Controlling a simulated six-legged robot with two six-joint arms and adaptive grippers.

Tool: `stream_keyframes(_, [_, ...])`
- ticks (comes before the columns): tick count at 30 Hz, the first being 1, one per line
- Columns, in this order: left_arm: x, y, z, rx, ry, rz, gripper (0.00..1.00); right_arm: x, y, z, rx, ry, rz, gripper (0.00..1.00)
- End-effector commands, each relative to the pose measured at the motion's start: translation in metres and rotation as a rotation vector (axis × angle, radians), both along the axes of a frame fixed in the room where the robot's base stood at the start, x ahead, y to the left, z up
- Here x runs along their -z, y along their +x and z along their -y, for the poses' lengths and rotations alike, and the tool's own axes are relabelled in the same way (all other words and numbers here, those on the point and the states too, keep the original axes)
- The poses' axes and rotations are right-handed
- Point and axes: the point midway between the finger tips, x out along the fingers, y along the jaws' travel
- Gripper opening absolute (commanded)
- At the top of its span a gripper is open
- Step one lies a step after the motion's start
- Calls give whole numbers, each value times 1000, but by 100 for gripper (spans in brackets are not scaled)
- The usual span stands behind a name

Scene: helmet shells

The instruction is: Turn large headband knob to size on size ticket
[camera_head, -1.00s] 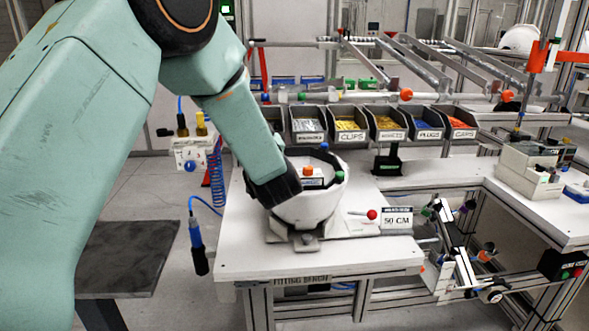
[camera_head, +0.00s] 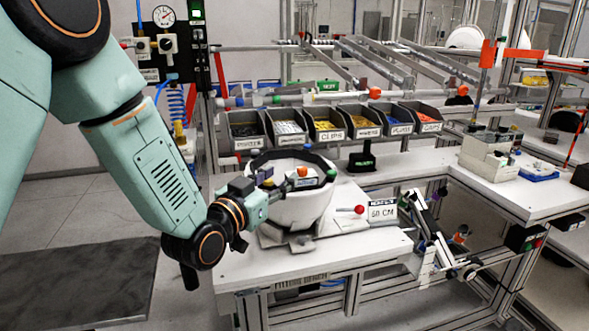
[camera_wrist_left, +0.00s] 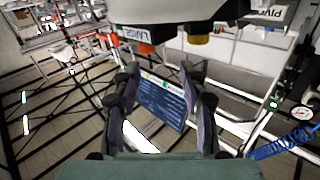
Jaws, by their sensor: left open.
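A white helmet shell (camera_head: 300,208) sits open side up on a stand on the fitting bench. An orange knob (camera_head: 302,171) with a small white label shows inside its dark rim; in the left wrist view an orange knob (camera_wrist_left: 146,49) sits beside a label reading LARGE (camera_wrist_left: 130,33). A yellow knob (camera_wrist_left: 198,40) is to its right. The size ticket (camera_head: 382,212) stands right of the shell and seems to read 50 CM. My left gripper (camera_head: 266,182) is at the shell's left rim; its fingers (camera_wrist_left: 163,100) are open in the wrist view. My right gripper is out of view.
A red ball-ended lever (camera_head: 358,209) lies between shell and ticket. Several labelled parts bins (camera_head: 327,126) line the back. A dark panel with text (camera_wrist_left: 163,102) shows between my left fingers; its distance is unclear. The bench front (camera_head: 330,254) is clear.

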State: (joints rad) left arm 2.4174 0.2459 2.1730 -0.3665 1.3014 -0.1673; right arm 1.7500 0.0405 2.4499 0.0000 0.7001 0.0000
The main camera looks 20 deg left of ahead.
Motion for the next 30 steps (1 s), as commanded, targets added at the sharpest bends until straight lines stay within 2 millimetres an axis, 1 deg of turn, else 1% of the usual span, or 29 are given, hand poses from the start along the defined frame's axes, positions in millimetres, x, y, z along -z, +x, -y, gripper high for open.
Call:
stream_keyframes(1, [2, -2, 7, 29, -11, -9, 43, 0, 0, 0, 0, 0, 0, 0])
stream_keyframes(3, [3, -3, 15, 60, -32, -16, 43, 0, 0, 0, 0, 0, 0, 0])
stream_keyframes(8, [3, 0, 19, 65, -70, -28, 43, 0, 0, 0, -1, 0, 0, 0])
stream_keyframes(11, [3, 10, 22, 65, -69, -27, 43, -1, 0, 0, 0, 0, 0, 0])
stream_keyframes(21, [2, 58, 33, 63, -71, -25, 43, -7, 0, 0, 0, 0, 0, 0])
stream_keyframes(24, [2, 66, 35, 64, -72, -26, 43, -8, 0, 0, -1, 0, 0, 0])
stream_keyframes(30, [3, 73, 36, 63, -73, -26, 43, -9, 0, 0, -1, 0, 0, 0])
